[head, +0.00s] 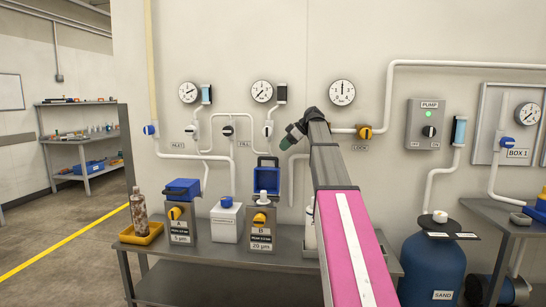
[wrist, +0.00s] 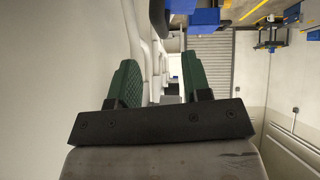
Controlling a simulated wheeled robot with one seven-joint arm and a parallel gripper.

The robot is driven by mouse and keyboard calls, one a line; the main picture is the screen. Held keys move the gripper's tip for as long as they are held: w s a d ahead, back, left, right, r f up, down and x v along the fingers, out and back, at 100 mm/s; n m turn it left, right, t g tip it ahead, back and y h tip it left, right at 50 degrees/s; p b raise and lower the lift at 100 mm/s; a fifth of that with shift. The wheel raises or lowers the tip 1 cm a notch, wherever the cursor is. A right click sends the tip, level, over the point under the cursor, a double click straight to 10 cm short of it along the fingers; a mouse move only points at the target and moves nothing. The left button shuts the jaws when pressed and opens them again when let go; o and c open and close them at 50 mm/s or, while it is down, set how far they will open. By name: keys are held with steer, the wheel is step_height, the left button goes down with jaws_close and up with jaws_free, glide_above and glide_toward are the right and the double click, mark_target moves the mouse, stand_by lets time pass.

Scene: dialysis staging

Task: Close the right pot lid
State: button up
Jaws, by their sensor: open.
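The right pot B (head: 262,222), labelled 20 µm, stands on the bench with a yellow knob on its front. My gripper (head: 290,136) is above and right of pot B's lid, near the wall pipes, apart from the lid. In the wrist view my gripper (wrist: 160,82) has its green fingers apart with nothing held.
A white canister (head: 226,222) with a blue cap stands between the pots. A bottle (head: 139,210) stands in a yellow tray (head: 148,234) at the bench's left end. Wall pipes and gauges (head: 262,91) are behind. A blue sand tank (head: 433,267) is right of the bench (head: 215,256).

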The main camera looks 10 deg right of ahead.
steer(key=x, duration=0.7)
steer(key=shift+w+a+f, duration=0.1)
steer(key=shift+a+f, duration=0.1)
jaws_close()
